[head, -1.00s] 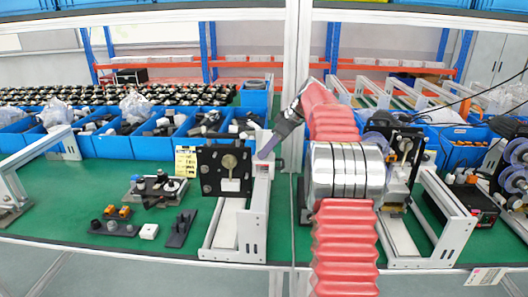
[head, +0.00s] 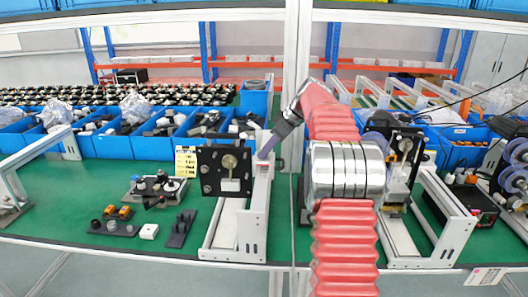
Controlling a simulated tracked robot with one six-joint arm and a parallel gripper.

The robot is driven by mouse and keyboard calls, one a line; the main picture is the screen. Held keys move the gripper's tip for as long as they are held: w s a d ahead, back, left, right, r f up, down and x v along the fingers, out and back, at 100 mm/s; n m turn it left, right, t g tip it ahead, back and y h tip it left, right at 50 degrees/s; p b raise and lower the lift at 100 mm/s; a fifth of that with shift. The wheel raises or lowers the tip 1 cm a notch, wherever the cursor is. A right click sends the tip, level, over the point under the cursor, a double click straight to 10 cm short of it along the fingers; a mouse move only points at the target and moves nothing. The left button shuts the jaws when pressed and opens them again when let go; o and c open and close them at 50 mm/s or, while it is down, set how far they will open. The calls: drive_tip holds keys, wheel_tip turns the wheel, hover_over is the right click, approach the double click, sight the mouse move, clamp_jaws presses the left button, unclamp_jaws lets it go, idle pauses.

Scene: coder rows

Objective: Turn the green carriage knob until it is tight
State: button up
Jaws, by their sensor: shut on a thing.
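My gripper (head: 266,150) reaches in from the right, pointing down and left, at the top of the frame's right upright, just right of the plate. Its fingers are shut on the carriage knob. The knob's green surface cannot be made out; the fingers and the frame hide it. The knob's turn angle cannot be read.
Blue bins (head: 107,145) line the back. A white post (head: 297,60) stands close to my arm. Another white frame (head: 452,225) with reels stands at right.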

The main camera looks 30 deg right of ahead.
drive_tip(key=m+h, duration=0.1)
drive_tip(key=m, duration=0.1)
drive_tip(key=m+h, duration=0.1)
drive_tip(key=m, duration=0.1)
drive_tip(key=m+t+h, duration=0.1)
drive_tip(key=m, duration=0.1)
drive_tip(key=shift+a, duration=0.4)
drive_tip(key=o, duration=1.1)
drive_tip(key=shift+f, duration=0.1)
drive_tip(key=shift+c, duration=0.2)
drive_tip(key=shift+r, duration=2.55)
